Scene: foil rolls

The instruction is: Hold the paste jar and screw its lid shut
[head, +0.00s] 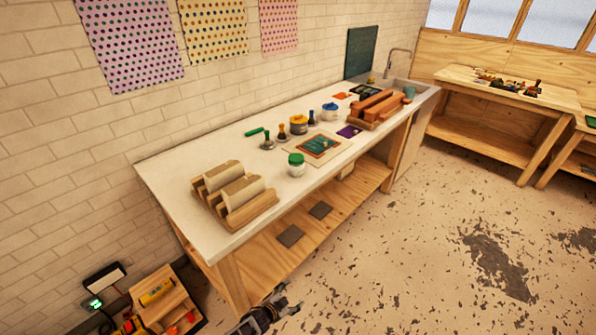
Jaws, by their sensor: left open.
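A small white jar with a green lid (296,165) stands upright near the front edge of the white-topped bench (170,195). It appears to be the paste jar. The lid (296,158) sits on its top; how tightly it is screwed I cannot tell. My left gripper (284,304) shows at the bottom edge of the view, in front of and below the bench top, well apart from the jar. It is open and holds nothing that I can see. My right gripper is not in view.
A wooden rack with rolls (236,192) stands left of the jar. A framed green board (320,146), a yellow-banded jar (298,125), a blue-lidded jar (330,112) and dark-handled tools lie behind and to the right. Bare bench top lies around the jar's front.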

